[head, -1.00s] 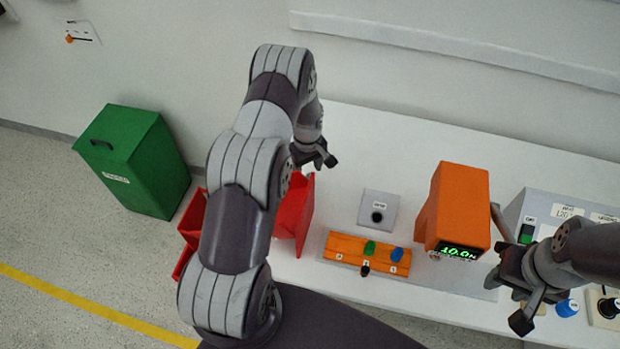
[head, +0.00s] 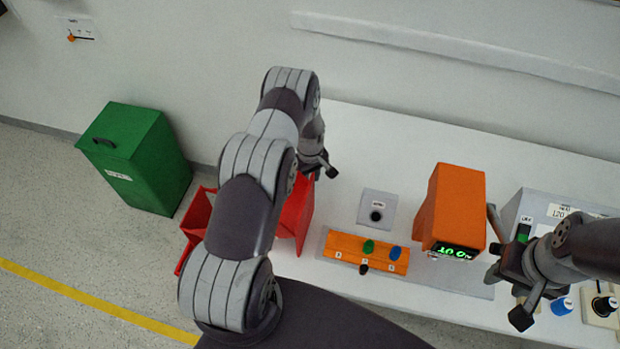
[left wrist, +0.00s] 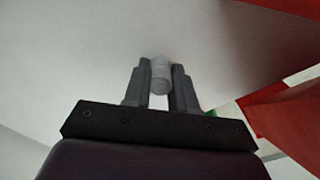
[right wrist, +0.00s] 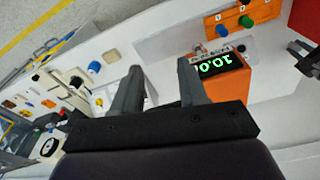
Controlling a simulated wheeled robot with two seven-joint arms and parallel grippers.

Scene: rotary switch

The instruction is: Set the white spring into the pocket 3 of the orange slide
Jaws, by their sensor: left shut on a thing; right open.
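The orange slide (head: 345,244) lies flat on the table with labelled pockets; a green knob (head: 369,247), a blue knob (head: 395,253) and a small dark knob (head: 364,269) sit on or at it. In the left wrist view my left gripper (left wrist: 160,82) is shut on a whitish, ribbed cylinder, the white spring (left wrist: 160,74). In the head view the left gripper (head: 326,168) is above the table near the red bins, and the spring cannot be made out. My right gripper (head: 507,283) is open and empty, right of the orange press; it also shows in the right wrist view (right wrist: 162,80).
The orange press (head: 455,205) with a green display stands right of the slide. A grey block with a black hole (head: 377,211) lies behind it. Red bins (head: 297,215) are at the table's left end, a control panel (head: 545,215) at the right. A green bin (head: 145,160) stands on the floor.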

